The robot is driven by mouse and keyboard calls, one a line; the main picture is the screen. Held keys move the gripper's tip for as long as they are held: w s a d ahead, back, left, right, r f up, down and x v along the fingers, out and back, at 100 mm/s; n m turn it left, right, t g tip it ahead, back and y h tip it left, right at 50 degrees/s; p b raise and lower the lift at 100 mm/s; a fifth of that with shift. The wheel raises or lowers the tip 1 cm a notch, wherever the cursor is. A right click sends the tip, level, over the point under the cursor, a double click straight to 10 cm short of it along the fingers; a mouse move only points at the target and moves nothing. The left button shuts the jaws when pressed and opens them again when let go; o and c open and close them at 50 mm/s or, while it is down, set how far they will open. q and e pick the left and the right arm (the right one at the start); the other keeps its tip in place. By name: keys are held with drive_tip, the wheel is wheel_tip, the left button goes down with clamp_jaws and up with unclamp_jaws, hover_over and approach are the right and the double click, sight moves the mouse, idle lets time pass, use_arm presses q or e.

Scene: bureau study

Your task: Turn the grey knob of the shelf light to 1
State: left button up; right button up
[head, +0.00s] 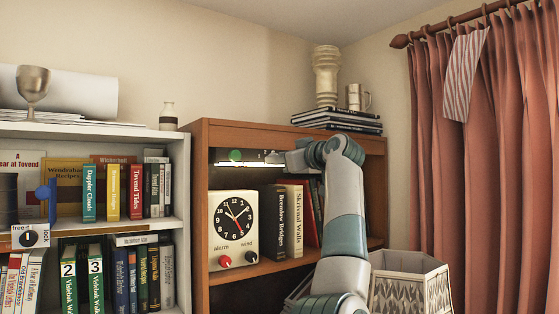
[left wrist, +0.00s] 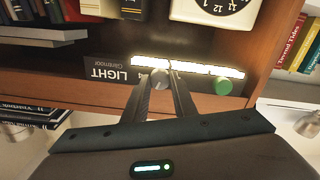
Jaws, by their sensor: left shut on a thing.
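The shelf light is a dark bar under the top board of the brown bookcase, with a lit white tube (head: 238,165). The tube also glows in the left wrist view (left wrist: 200,67), beside a dark panel reading LIGHT (left wrist: 108,74). A green knob (head: 235,155) is on the light, left of my gripper. The grey knob (left wrist: 160,78) is between my left fingertips. My left gripper (head: 279,158) is at the light's right part, shut on the grey knob. The knob's pointer and scale cannot be read. My right gripper is not in view.
A clock (head: 233,229) with red and black knobs stands on the shelf below, beside several books (head: 280,222).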

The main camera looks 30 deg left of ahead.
use_arm(q)
drive_tip(key=shift+n+b, duration=0.9)
drive_tip(key=shift+n, duration=7.7)
drive_tip(key=o, duration=1)
drive_tip(key=shift+o, duration=0.2)
drive_tip(key=shift+d, duration=0.1)
